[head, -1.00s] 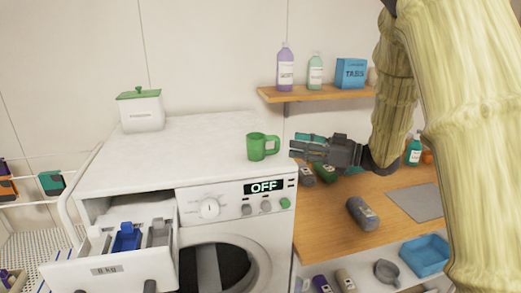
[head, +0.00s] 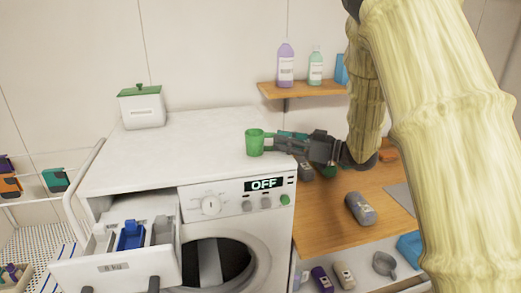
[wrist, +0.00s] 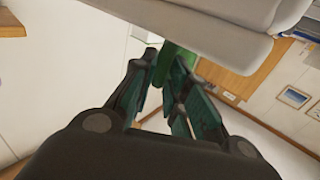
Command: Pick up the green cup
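The green cup (head: 255,143) stands upright on the white top of the washing machine, near its right edge. My gripper (head: 276,141) reaches in from the right at cup height, its fingertips at the cup's right side, where they hide the handle. In the wrist view, my gripper (wrist: 172,76) has its two fingers apart, with a gap between them. Part of the green cup (wrist: 179,59) shows between and beyond the fingertips. Whether the fingers touch it is hard to see.
A white box with a green lid (head: 141,107) stands at the back left of the machine top (head: 190,140). The detergent drawer (head: 115,266) is pulled out. A wooden shelf (head: 305,90) with bottles is above. A grey bottle (head: 360,209) lies on the wooden counter to the right.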

